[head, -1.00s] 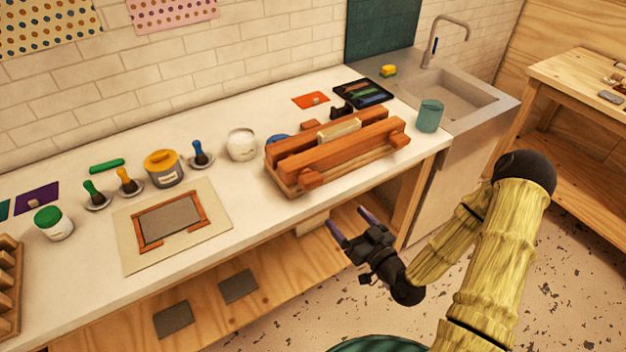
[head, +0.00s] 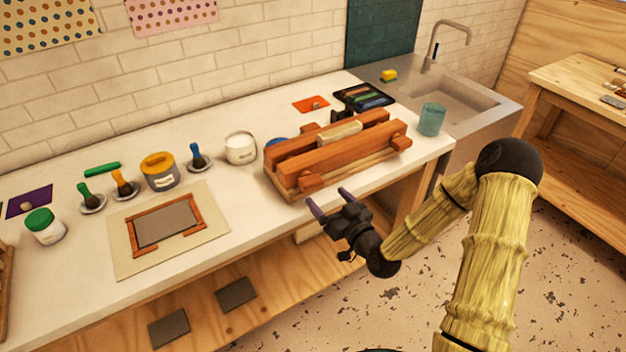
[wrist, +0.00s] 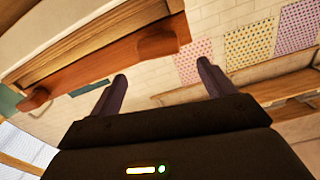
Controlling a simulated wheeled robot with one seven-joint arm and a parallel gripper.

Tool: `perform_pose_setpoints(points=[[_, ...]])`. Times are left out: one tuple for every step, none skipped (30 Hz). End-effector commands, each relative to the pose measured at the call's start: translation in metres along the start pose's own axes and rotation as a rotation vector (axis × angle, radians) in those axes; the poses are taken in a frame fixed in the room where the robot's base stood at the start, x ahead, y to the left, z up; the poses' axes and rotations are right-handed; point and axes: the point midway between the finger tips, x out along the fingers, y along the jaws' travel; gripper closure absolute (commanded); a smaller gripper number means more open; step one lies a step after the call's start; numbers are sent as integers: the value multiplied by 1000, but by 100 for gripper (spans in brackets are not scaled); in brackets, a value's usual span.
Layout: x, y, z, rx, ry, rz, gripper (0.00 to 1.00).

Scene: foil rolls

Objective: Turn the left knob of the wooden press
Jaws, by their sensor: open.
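The wooden press (head: 345,153) lies on the white worktop, with two reddish bars and a pale block between them. Its left knob (head: 311,183) sticks out of the front bar at the left end. The right knob (head: 402,142) is at the other end. My gripper (head: 328,200) is open and empty, in front of and slightly below the left knob, apart from it. In the wrist view my two fingers (wrist: 162,90) point toward the front bar (wrist: 95,68), with one knob (wrist: 157,43) just above and between the fingertips and the other knob (wrist: 33,98) at the left.
A teal cup (head: 431,119) stands right of the press. A white jar (head: 240,148) and a framed board (head: 166,222) are to its left. The worktop's front edge runs just below the press. A sink (head: 450,95) is at the back right.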

Motion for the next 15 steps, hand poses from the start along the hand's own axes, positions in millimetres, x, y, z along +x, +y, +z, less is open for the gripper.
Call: perform_pose_setpoints(points=[[10,-1,-2,0,1,-1,18],[15,-1,-2,1,0,-1,18],[22,-1,-2,0,1,0,18],[27,-1,-2,0,1,0,18],[32,0,-2,0,1,0,18],[40,0,-2,0,1,-1,18],[45,-1,-2,0,1,-1,18],[50,0,-2,0,1,0,18],[56,0,-2,0,1,0,18],[61,0,-2,0,2,0,18],[65,-1,-1,0,0,-1,18],[70,0,-1,-1,0,0,18],[73,0,-1,-1,1,0,18],[76,0,-1,-1,1,0,18],[78,0,0,-1,0,1,18]])
